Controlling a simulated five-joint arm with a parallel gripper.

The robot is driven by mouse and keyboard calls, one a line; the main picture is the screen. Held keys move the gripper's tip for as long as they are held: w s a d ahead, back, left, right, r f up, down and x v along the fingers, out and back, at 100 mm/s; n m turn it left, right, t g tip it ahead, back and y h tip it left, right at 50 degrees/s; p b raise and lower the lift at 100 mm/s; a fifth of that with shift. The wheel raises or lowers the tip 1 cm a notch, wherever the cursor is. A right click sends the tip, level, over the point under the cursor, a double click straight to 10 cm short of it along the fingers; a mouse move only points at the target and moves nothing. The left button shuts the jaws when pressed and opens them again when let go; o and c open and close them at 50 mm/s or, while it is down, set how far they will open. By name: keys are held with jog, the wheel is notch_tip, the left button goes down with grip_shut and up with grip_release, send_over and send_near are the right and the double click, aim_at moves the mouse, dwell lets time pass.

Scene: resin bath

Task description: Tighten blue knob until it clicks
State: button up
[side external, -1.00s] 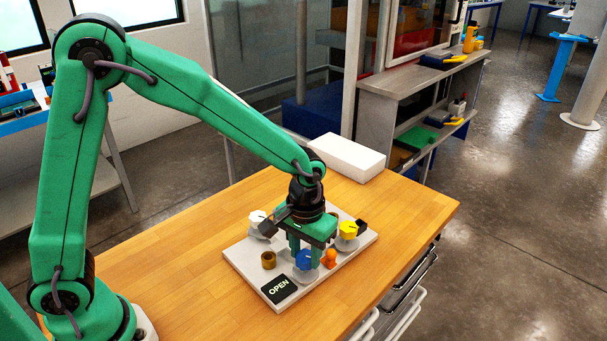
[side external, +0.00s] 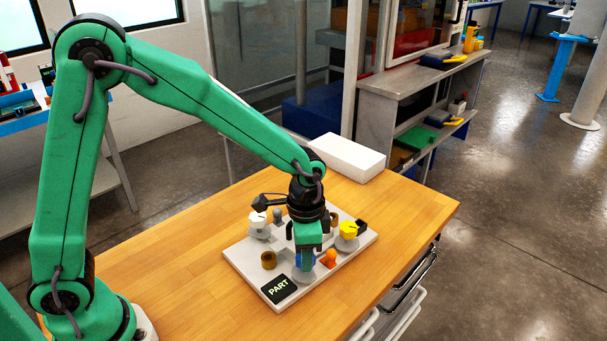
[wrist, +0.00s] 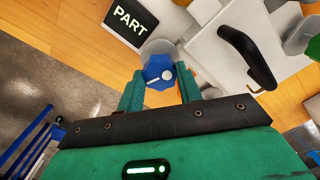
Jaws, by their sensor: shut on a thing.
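The blue knob (side external: 305,260) sits on a round grey base near the front of the white panel (side external: 241,264). In the wrist view the blue knob (wrist: 158,72) shows a white pointer mark and lies between my green fingers. My gripper (wrist: 159,85) is shut on the knob, pointing straight down; in the side view my gripper (side external: 306,252) covers part of the knob. A black display (side external: 279,289) on the panel's front corner reads "PART"; it also shows in the wrist view (wrist: 130,22).
A white block (side external: 346,157) lies at the table's back. The wooden table (side external: 180,262) is clear left of the panel.

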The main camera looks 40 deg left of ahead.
jog(key=shift+m, duration=0.6)
jog(key=o, duration=1)
jog(key=shift+r, duration=0.1)
jog(key=shift+r, duration=3.8)
